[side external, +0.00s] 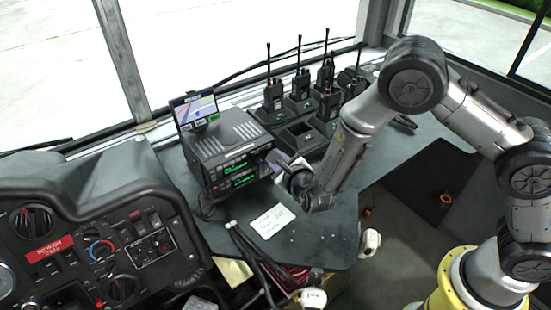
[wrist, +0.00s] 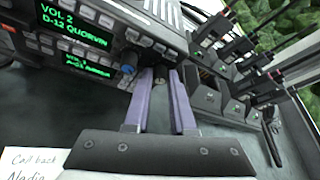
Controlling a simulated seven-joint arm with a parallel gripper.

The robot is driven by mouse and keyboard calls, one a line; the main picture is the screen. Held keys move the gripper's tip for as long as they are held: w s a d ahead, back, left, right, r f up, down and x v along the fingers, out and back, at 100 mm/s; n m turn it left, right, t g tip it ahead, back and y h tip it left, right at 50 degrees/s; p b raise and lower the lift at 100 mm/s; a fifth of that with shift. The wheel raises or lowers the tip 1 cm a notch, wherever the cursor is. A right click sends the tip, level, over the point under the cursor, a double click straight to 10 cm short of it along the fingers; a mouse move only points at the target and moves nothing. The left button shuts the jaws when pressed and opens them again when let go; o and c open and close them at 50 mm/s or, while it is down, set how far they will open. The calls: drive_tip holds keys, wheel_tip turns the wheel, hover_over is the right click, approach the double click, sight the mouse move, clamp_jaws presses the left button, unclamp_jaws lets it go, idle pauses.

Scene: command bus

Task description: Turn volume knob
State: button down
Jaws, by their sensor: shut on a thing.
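A black two-unit radio stack (side external: 232,152) with green displays stands on the dark desk. In the wrist view, the upper display (wrist: 75,28) reads VOL 2 and the lower display (wrist: 90,67) reads VOL 1. Round knobs sit at the right of the faces: an upper knob (wrist: 134,35) and a blue-marked lower knob (wrist: 127,70). My gripper (wrist: 160,75), with purple fingers, is at the right end of the radio front, shut on a small dark knob-like part, mostly hidden between the tips. In the side view my gripper (side external: 273,160) also meets the radio's right end.
Several handheld radios (side external: 300,84) with tall antennas sit in chargers behind. A paper note (side external: 272,221) lies in front on the desk. Black cables (side external: 255,258) hang over its front edge. The dashboard (side external: 85,235) is at left.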

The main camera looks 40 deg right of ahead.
idle(0.3)
drive_tip(key=c, duration=1)
unclamp_jaws()
drive_tip(key=v, duration=1.4)
drive_tip(key=shift+d, duration=0.15)
